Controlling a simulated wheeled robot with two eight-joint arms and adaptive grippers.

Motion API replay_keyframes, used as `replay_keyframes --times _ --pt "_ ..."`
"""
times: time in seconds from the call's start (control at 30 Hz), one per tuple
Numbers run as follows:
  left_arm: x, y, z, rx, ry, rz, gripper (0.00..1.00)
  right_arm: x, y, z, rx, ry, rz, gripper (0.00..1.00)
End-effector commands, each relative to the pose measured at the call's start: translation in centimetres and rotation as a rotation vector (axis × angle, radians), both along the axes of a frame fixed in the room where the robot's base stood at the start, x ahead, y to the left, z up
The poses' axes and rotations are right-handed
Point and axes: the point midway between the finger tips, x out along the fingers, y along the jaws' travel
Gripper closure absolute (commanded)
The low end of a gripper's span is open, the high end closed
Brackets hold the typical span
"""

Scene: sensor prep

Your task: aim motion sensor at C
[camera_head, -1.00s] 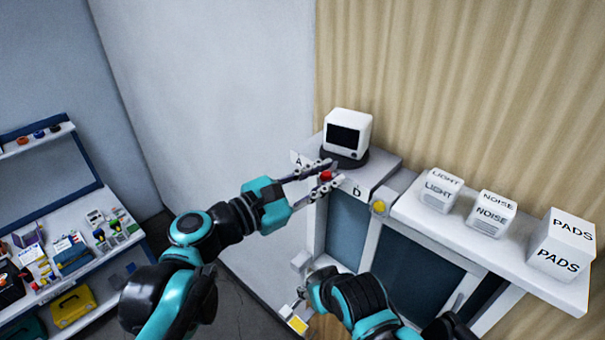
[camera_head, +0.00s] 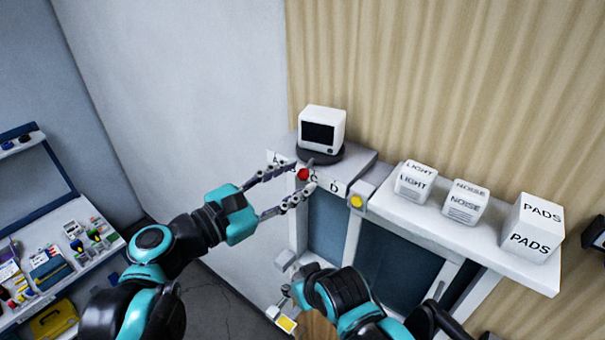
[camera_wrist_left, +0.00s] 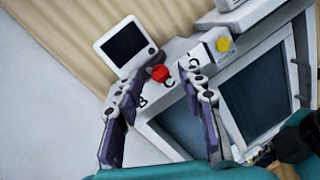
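The motion sensor (camera_head: 322,128), a white box with a dark screen on a black round base, stands on the corner of a white ledge (camera_head: 357,166). It also shows in the wrist view (camera_wrist_left: 125,44). Letters line the ledge's front edge; B, C (camera_wrist_left: 170,82) and D read in the wrist view. A red knob (camera_head: 303,174) sits just below the sensor, between B and C in the wrist view. My left gripper (camera_head: 310,175) is open, its fingers on either side of the knob; I cannot tell whether they touch it. My right gripper (camera_head: 287,291) is low, its fingers mostly hidden.
A yellow button (camera_head: 357,201) is on a white block right of D. White LIGHT (camera_head: 415,183), NOISE (camera_head: 465,203) and PADS (camera_head: 532,229) boxes stand on the shelf to the right. A cluttered workbench (camera_head: 60,262) is at left. A wall is behind the left arm.

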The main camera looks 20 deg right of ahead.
Motion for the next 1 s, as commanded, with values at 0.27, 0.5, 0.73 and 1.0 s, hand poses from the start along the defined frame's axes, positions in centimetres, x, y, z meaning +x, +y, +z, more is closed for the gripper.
replay_keyframes --times 0.27,0.5,0.73,1.0 --pt "-1.8 6.0 0.0 0.001 -0.001 0.004 0.61 0.0 0.0 0.0 0.000 0.000 0.000 0.56" --pt "-2.6 8.4 0.0 0.002 -0.001 -0.001 0.61 0.0 0.0 0.0 0.000 0.000 0.000 0.56" --pt "-2.7 8.6 0.0 0.002 -0.002 -0.003 0.61 0.0 0.0 0.0 0.000 0.000 0.000 0.56" --pt "-2.7 8.6 -0.1 0.003 -0.001 -0.002 0.61 0.0 0.0 0.0 0.000 0.000 0.000 0.56"
